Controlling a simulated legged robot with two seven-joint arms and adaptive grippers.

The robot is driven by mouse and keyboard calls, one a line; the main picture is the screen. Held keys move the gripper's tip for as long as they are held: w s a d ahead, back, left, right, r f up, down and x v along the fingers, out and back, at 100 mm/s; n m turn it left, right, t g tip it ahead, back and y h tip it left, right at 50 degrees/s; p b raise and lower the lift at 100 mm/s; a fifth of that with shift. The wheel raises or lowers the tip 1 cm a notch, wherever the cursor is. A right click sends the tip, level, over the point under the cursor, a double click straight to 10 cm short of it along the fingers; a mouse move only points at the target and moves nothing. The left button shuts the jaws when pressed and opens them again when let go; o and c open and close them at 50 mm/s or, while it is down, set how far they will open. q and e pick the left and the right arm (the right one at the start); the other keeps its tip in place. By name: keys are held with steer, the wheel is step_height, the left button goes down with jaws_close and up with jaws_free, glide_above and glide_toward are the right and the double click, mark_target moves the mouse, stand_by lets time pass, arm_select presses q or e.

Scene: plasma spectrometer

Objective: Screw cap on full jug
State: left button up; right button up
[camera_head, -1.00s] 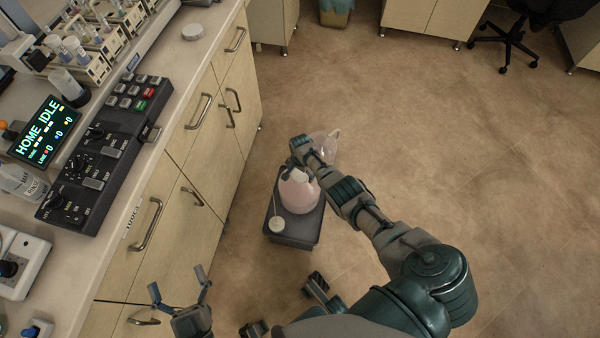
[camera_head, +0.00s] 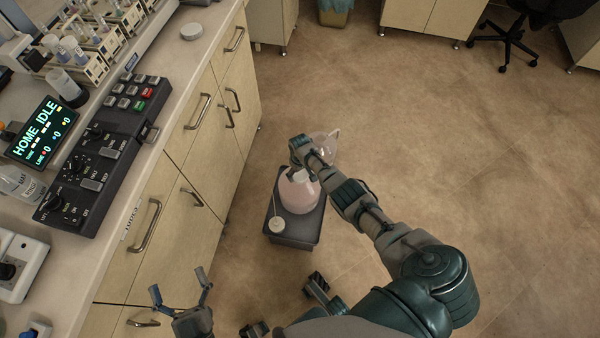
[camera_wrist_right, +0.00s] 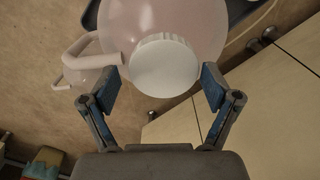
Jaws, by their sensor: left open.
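The full jug (camera_head: 298,196) holds pink liquid and stands upright on a dark grey box on the floor. A white ribbed cap (camera_wrist_right: 165,66) sits over the jug's mouth in the right wrist view; how tightly it is seated I cannot tell. My right gripper (camera_wrist_right: 161,82) is over the jug top, its two fingers on either side of the cap with narrow gaps showing. In the head view my right gripper (camera_head: 298,170) hides the cap. My left gripper (camera_head: 180,283) is open and empty, near the cabinet fronts.
A clear jug (camera_head: 328,143) stands behind the full one. The counter with the control panel (camera_head: 104,150) and cabinets (camera_head: 190,215) line the left. The floor at right is open.

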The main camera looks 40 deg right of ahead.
steer(key=c, duration=1.2)
steer(key=m, duration=0.4)
steer(key=shift+s+d+m, duration=0.1)
steer(key=shift+m, duration=0.3)
steer(key=shift+c, duration=0.3)
steer(key=m, duration=0.6)
steer(key=o, duration=1.8)
steer(key=shift+f, duration=0.1)
